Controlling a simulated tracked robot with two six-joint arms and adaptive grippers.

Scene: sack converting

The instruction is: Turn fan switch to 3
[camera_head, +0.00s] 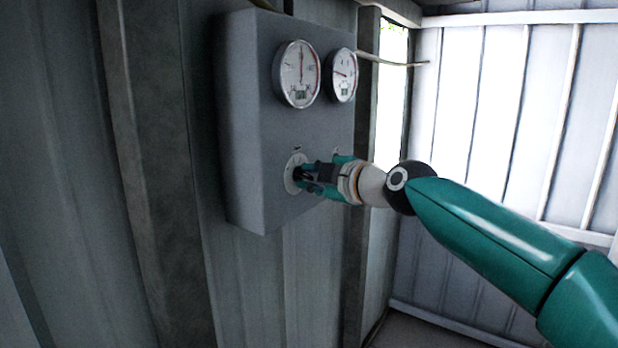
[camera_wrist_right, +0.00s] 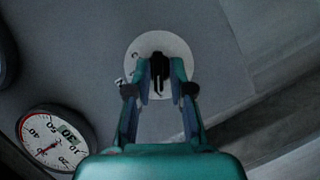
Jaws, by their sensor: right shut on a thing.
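The fan switch is a dark knob on a pale round dial plate (camera_head: 291,174) low on the front of a grey control box (camera_head: 245,130). My right gripper (camera_head: 304,176) is at the dial, shut on the knob. In the right wrist view, the dial plate (camera_wrist_right: 137,62) lies straight ahead, and the gripper's two fingers (camera_wrist_right: 159,82) close around the dark knob (camera_wrist_right: 158,66). The fingers hide part of the dial, and I cannot read its numbers or the knob's setting. My left gripper is not in view.
Two round gauges sit above on the box, a larger one (camera_head: 298,74) and a smaller one (camera_head: 342,75). A second dial (camera_head: 337,153) is partly hidden behind my right gripper. The box hangs on a corrugated wall (camera_head: 60,200). A bright window (camera_head: 392,90) is to the right.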

